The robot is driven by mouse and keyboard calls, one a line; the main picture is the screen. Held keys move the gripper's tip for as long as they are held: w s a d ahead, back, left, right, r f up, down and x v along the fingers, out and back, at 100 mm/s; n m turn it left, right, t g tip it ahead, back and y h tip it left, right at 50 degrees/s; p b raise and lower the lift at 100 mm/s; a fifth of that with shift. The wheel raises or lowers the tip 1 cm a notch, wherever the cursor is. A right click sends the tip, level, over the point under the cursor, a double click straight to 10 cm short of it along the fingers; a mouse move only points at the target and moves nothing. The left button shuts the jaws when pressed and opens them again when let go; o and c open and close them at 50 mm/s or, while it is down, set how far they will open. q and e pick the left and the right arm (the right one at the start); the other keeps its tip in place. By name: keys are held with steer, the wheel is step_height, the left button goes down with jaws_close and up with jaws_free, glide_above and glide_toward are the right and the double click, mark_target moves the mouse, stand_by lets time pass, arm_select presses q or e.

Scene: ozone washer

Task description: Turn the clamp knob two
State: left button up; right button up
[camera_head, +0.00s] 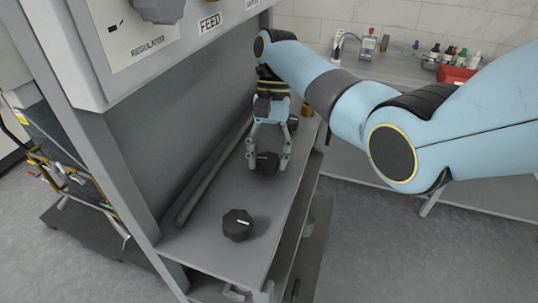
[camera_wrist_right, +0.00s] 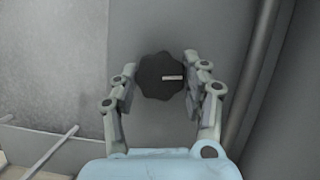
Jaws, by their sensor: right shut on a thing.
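Several black lobed clamp knobs stand in a row on the grey shelf (camera_head: 205,257). The middle knob (camera_head: 267,163) is between the fingers of my right gripper (camera_head: 268,163), which is shut on it from above. In the right wrist view, this knob (camera_wrist_right: 160,77) sits between the two fingertips (camera_wrist_right: 161,82), and its white mark lies nearly level, pointing right. The front knob (camera_head: 237,225) stands free, with a white mark on top. The far knob (camera_head: 293,123) is partly hidden behind my gripper. My left gripper is not in view.
A grey tube (camera_head: 213,172) lies along the shelf left of the knobs. A side bench (camera_head: 405,70) holds bottles and a red box (camera_head: 455,74). The shelf around the front knob is clear.

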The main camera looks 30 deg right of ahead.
steer(key=n+h, duration=0.1)
steer(key=n, duration=0.2)
steer(key=n+h, duration=0.1)
steer(key=n, duration=0.2)
steer(key=shift+w+a+r+n+g, duration=0.1)
steer(key=shift+w+n+g, duration=0.05)
steer(key=shift+n+g, duration=0.2)
stand_by(0.5)
steer(key=o, duration=1.2)
steer(key=shift+c, duration=0.2)
